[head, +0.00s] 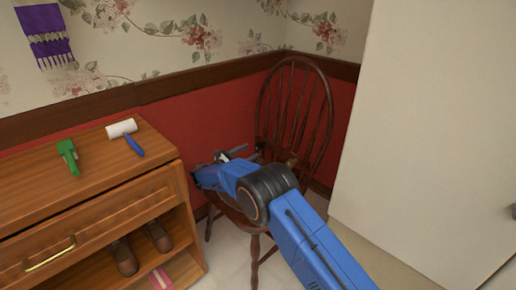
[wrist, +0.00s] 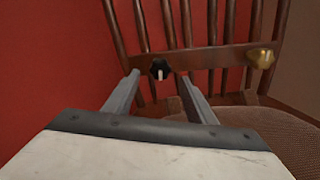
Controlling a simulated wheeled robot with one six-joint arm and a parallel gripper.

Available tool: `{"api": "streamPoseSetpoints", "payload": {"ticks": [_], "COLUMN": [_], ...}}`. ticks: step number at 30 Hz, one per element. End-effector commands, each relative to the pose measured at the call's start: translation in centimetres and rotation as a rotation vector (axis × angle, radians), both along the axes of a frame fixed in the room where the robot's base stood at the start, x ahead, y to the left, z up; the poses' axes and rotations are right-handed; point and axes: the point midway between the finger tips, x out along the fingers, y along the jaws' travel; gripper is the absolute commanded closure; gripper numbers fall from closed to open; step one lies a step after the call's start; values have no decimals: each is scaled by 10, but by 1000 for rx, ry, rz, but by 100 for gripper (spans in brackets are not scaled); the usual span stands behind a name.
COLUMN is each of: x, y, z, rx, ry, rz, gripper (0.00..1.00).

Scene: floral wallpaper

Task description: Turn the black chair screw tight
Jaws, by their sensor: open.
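The dark wooden chair (head: 330,108) stands in the corner, its spindle back against the red wall. In the wrist view, the black chair screw (wrist: 159,68), with a pale mark on its face, sits on the wooden crossbar of the chair back. My gripper (wrist: 159,77) is open, with one finger to each side of the black screw in the picture. I cannot tell how close the fingertips are to it, and no contact shows. In the head view, my gripper (head: 231,154) is over the seat area, and my arm hides much of the seat.
A gold screw (wrist: 262,58) is on the same crossbar, to the right. A wooden cabinet (head: 110,205) at left holds a green object (head: 68,157) and a lint roller (head: 125,131) on top, with shoes (head: 125,258) below. A pale panel (head: 430,130) stands at right.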

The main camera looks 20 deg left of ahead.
Motion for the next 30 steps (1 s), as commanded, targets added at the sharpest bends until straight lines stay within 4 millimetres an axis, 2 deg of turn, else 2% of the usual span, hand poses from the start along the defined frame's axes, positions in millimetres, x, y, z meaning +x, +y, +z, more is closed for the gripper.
{"api": "streamPoseSetpoints", "payload": {"ticks": [6,12,18,25,26,30], "x": [35,55,63,63,63,63], "y": [-15,-23,-26,-26,-26,-26], "z": [1,1,1,1,1,1], "rx": [1,2,2,1,1,1], "ry": [-1,-1,-1,0,0,0], "rz": [-1,0,0,0,0,0], "gripper": [49,49,49,49,54,87]}}
